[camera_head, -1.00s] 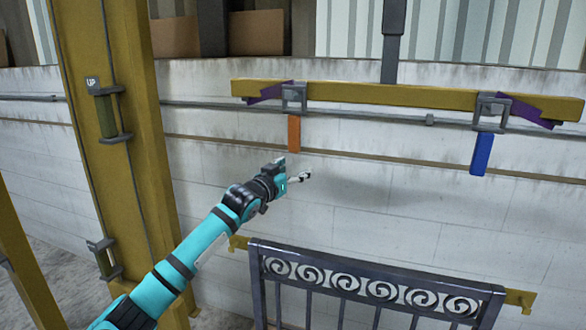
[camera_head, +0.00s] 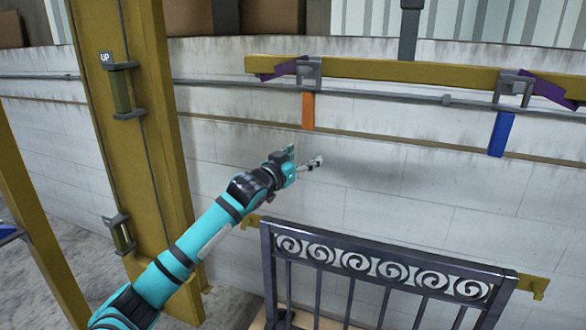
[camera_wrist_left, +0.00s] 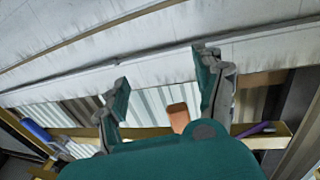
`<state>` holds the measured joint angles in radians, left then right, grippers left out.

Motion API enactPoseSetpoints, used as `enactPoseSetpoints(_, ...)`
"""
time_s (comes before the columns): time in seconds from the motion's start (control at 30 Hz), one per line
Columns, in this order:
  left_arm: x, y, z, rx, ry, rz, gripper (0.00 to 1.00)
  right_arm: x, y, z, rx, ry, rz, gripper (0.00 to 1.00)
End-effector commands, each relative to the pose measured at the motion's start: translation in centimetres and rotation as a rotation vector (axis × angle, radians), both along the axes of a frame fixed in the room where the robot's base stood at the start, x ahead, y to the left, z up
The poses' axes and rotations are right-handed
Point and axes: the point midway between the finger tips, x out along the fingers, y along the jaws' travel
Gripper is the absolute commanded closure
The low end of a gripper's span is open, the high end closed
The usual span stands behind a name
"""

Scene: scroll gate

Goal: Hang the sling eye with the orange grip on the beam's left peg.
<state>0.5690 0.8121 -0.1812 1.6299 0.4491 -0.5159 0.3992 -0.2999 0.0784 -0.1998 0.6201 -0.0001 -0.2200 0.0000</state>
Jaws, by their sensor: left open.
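The orange grip (camera_head: 308,110) hangs below a grey sling eye (camera_head: 309,70) at the left end of the yellow beam (camera_head: 410,72). A purple strap (camera_head: 279,70) runs from this eye to the left. I cannot tell whether the eye sits on the left peg; the peg is not clearly seen. My left gripper (camera_head: 306,158) is open and empty, below the orange grip and apart from it. In the left wrist view, the orange grip (camera_wrist_left: 179,117) shows beyond the open fingers (camera_wrist_left: 165,85), partly hidden by the gripper body. My right gripper is not in view.
A blue grip (camera_head: 500,134) hangs from another grey eye (camera_head: 512,88) at the beam's right. A dark scroll gate (camera_head: 385,268) stands below. A yellow post (camera_head: 150,120) rises at the left. A pale wall (camera_head: 410,180) lies behind.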

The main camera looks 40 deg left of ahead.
Motion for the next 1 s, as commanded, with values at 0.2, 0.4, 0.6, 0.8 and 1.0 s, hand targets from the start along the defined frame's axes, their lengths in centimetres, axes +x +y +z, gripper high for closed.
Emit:
enactPoseSetpoints(0.2,-2.2,-0.6,-0.1,0.001,0.000,-0.001,0.31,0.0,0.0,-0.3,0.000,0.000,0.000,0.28)
enactPoseSetpoints(0.4,-4.2,-1.0,-0.2,0.001,0.001,-0.001,0.31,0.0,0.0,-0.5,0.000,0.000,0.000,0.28)
enactPoseSetpoints(0.6,-6.1,-1.5,-0.2,0.000,0.001,-0.001,0.31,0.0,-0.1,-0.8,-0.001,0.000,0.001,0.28)
enactPoseSetpoints(0.8,-7.5,-1.8,-0.1,0.001,0.000,-0.001,0.31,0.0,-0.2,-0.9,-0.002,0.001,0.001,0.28)
enactPoseSetpoints(1.0,-7.7,-1.8,0.0,0.000,0.000,0.001,0.31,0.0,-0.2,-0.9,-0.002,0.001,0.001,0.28)
